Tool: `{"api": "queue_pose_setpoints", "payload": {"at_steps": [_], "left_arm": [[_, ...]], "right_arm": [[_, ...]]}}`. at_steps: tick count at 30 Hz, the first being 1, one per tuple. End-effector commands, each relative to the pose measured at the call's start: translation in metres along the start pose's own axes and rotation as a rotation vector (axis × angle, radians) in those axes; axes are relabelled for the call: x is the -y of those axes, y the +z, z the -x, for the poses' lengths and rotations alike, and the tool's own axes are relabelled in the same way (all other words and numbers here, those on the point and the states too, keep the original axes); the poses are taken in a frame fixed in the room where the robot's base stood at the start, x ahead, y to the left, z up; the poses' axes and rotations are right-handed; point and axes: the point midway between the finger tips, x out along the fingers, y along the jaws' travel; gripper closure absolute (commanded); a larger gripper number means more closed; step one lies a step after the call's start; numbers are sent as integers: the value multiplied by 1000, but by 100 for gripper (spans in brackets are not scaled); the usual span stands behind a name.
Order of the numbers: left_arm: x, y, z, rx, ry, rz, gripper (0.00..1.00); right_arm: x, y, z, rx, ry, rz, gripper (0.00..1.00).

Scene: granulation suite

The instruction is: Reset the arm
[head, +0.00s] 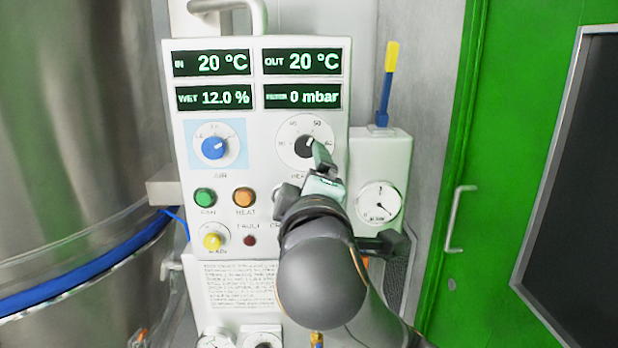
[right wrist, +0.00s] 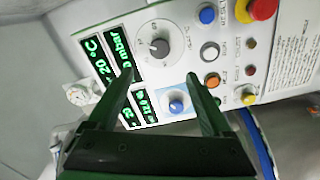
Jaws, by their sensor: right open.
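My right arm reaches up in front of a white control panel (head: 260,165). My right gripper (head: 322,160) is in front of the panel, its visible fingertip overlapping the lower right of the dark knob (head: 305,146) in the head view. In the right wrist view the gripper (right wrist: 158,92) is open with nothing between its fingers. There the dark knob (right wrist: 160,48) lies beyond the fingertips, and the blue knob (right wrist: 176,105) shows between the fingers. I cannot tell whether a finger touches the panel. My left gripper is not in view.
The panel has green displays (head: 303,97), a green button (head: 205,198), an orange button (head: 244,197) and a yellow knob (head: 212,241). A red mushroom button (right wrist: 262,8) shows in the wrist view. A gauge (head: 378,203) is at right, a steel vessel (head: 80,130) left, a green door (head: 510,130) far right.

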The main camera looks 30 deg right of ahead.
Motion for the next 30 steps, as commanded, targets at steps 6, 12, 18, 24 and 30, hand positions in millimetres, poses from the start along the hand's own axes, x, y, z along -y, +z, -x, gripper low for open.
{"api": "queue_pose_setpoints", "payload": {"at_steps": [6, 12, 18, 24, 30], "left_arm": [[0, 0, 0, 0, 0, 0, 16], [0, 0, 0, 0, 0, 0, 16], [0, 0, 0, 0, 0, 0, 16], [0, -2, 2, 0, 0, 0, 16], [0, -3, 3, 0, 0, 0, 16]], "right_arm": [[0, 0, 0, 0, 0, 0, 16], [0, 0, 0, 0, -1, 1, 16], [19, -4, -8, -15, -37, 10, 16], [111, -13, -34, -94, -208, 5, 16], [234, -4, -35, -163, -446, -88, 16]]}}
